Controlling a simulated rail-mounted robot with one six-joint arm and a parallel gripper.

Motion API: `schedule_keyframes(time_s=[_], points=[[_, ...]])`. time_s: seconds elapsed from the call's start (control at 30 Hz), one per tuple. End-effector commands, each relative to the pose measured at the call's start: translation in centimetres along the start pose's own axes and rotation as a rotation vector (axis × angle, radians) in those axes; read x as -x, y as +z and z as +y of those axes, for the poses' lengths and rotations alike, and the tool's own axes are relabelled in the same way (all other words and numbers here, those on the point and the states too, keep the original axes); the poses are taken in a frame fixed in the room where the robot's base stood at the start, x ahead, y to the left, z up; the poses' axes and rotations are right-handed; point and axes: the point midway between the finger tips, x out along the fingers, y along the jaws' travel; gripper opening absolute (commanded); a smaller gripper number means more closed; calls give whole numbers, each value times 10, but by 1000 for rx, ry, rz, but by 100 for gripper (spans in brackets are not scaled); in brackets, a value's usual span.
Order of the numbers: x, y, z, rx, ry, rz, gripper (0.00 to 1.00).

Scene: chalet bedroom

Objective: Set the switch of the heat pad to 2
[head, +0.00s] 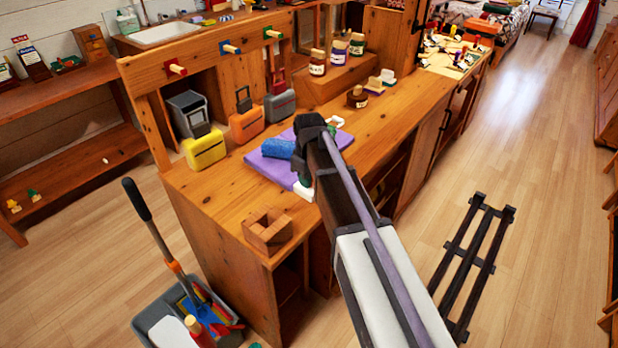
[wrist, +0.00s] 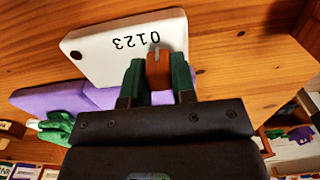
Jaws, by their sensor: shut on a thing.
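The heat pad (head: 268,168) is a purple mat on the wooden bench, with a blue rolled cloth on it. Its white switch box (head: 304,191) lies at the mat's near right corner, partly hidden by my arm. In the wrist view the switch box (wrist: 110,50) carries the upside-down digits 0 to 3. The brown-orange slider (wrist: 158,70) sits at the right end of the digit row, seemingly by the 0. My gripper (wrist: 158,80) has its green fingers shut on the slider, one on each side. The purple mat (wrist: 62,98) also shows there.
A small wooden block holder (head: 268,230) stands at the bench's near corner. Yellow (head: 205,150), orange (head: 248,123) and grey (head: 280,107) cases stand behind the mat. A brown jar (head: 357,97) stands farther along. The bench's right edge runs under my arm.

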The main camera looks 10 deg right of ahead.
Motion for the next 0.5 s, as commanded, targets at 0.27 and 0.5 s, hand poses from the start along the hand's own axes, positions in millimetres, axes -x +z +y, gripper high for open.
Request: schedule_keyframes(time_s=[0.27, 0.5], points=[[0, -1, 24, -1, 0, 0, 0], [0, 0, 24, 0, 0, 0, 0]])
